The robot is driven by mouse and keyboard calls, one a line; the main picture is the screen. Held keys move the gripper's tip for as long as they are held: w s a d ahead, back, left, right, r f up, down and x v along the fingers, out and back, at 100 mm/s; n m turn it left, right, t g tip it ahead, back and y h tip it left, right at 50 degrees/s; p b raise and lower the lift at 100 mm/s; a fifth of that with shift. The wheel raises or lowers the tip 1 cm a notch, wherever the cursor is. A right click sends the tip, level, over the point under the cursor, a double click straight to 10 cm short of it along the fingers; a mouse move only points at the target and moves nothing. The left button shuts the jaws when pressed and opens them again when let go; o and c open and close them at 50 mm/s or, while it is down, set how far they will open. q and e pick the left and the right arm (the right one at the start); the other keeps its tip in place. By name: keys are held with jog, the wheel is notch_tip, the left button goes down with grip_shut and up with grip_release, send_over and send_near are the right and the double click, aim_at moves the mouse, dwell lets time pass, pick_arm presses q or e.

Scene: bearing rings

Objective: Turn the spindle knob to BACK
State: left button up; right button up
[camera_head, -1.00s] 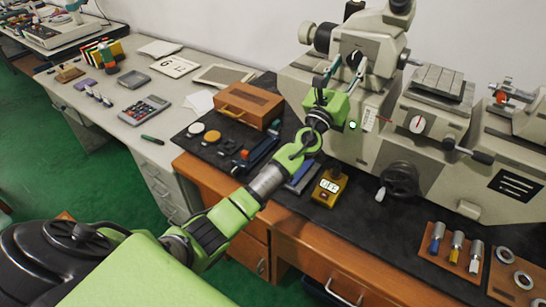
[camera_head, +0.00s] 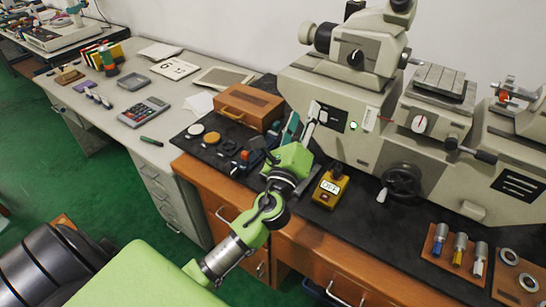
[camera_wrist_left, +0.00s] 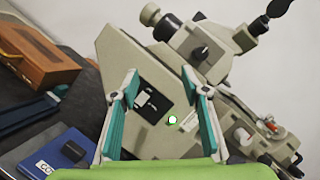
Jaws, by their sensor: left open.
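The grey machine (camera_head: 330,85) stands against the wall at the right. A black knob (camera_head: 355,58) sits on its upper housing and also shows in the left wrist view (camera_wrist_left: 169,53). Lower on its front is a black panel with a pale mark (camera_wrist_left: 148,98), with a lit green lamp (camera_head: 353,126) beside it. A round white dial with a red mark (camera_head: 419,123) is further right. I cannot read which control is the spindle knob or where BACK is. My left gripper (camera_head: 304,111) is open and empty, before the machine's lower left front, apart from the knob.
A yellow box with a labelled face (camera_head: 329,188) stands on the black mat right of my gripper. A wooden case (camera_head: 248,106) is behind left. A handwheel (camera_head: 402,181) projects from the machine. A tray of several coloured-handled tools (camera_head: 447,252) lies at the right front.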

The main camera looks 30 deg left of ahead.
pick_arm(q)
jog(key=s+a+f+n+g+y, duration=0.2)
jog(key=s+a+f+n+g, duration=0.2)
jog(key=s+f+n, duration=0.3)
jog(key=shift+a+f+n+g, duration=0.15)
jog(key=shift+f+n+g, duration=0.65)
jog(key=shift+f+n, duration=0.85)
jog(key=shift+s, duration=0.15)
